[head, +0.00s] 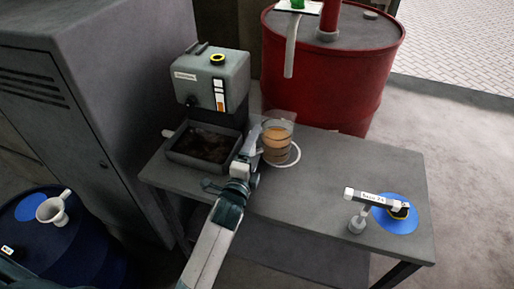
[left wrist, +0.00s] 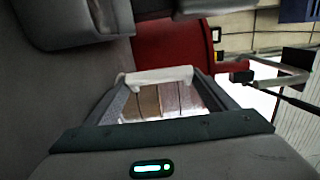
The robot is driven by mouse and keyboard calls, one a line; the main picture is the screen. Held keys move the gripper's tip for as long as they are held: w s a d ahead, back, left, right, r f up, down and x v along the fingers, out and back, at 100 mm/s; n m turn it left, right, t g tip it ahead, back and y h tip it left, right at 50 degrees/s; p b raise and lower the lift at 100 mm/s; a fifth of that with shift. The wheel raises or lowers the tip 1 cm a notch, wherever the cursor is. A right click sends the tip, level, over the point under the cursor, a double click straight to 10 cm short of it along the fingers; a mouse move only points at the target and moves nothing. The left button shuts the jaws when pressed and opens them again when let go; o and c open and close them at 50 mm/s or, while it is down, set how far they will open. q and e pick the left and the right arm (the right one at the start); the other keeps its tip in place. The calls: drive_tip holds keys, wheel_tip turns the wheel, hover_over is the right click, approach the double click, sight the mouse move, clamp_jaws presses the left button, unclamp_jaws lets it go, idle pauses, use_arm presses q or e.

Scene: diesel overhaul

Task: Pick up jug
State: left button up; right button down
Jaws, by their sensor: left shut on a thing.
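The jug (head: 278,138) is clear with amber-brown liquid in it and stands upright over the grey bench, by a white ring (head: 295,157) marked on the top. I cannot tell whether its base touches the bench. My left gripper (head: 250,142) is at the jug's left side and is shut on it. In the left wrist view, a pale part of the jug (left wrist: 158,76) lies between the fingers (left wrist: 160,95). The exact grip on the handle is hidden in the head view. My right gripper is not in view.
The grey bench (head: 330,190) carries a dark tray (head: 180,158) under a grey tank (head: 212,82), and a labelled tool (head: 374,199) by a blue disc (head: 402,224). A red drum (head: 335,90) stands behind. A white funnel (head: 52,209) sits on a blue drum (head: 70,250) at left.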

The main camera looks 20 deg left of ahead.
use_arm(q)
drive_tip(key=s+d+r, duration=0.5)
drive_tip(key=d+r, duration=0.5)
drive_tip(key=r, duration=0.1)
drive_tip(key=shift+s+b, duration=0.25)
drive_tip(key=shift+b, duration=0.05)
drive_tip(key=shift+d, duration=0.1)
